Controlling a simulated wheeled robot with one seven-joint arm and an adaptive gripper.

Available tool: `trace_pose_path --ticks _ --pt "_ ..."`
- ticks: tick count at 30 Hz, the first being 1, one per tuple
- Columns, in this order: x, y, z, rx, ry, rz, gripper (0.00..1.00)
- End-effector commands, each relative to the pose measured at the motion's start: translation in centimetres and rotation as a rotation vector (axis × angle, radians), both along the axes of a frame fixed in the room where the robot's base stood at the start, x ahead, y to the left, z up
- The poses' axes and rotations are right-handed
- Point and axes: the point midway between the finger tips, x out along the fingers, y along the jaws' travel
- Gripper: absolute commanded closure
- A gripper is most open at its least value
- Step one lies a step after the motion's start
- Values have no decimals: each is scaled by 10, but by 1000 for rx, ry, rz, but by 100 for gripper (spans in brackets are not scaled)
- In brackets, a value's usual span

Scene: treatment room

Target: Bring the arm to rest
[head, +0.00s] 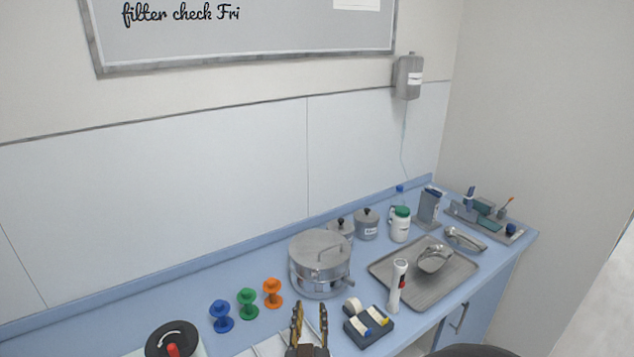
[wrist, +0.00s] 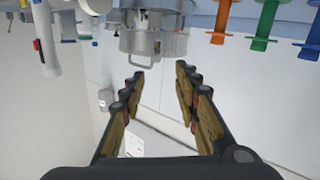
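My gripper (head: 311,318) shows at the bottom middle of the head view, in front of the steel pot. In the wrist view my gripper (wrist: 160,88) has its two fingers spread apart, with nothing between them. The wrist picture appears upside down, with the counter things along its top. The steel pot (head: 320,268) with a lid and handle stands on the blue counter (head: 105,318). The pot also shows in the wrist view (wrist: 153,42), beyond the fingertips. The rest of my arm is mostly out of sight.
Blue, green (head: 248,303) and orange spools stand left of the pot. A white upright device (head: 397,287) and a dark tape holder (head: 369,328) are close on the right. A metal tray (head: 406,296) holding a steel dish (head: 434,259) lies behind them. Canisters and bottles line the back.

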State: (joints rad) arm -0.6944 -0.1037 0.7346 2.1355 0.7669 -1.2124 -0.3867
Motion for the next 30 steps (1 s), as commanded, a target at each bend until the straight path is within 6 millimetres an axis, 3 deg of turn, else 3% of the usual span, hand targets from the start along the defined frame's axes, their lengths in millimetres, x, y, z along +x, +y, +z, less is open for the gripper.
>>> trace_pose_path --ticks 7,14,20,30 --pt "12 -13 40 155 202 104 68" --pt "-20 -41 73 210 413 185 68" --pt "-77 -86 92 197 599 188 68" --pt "-210 -182 100 133 904 22 68"
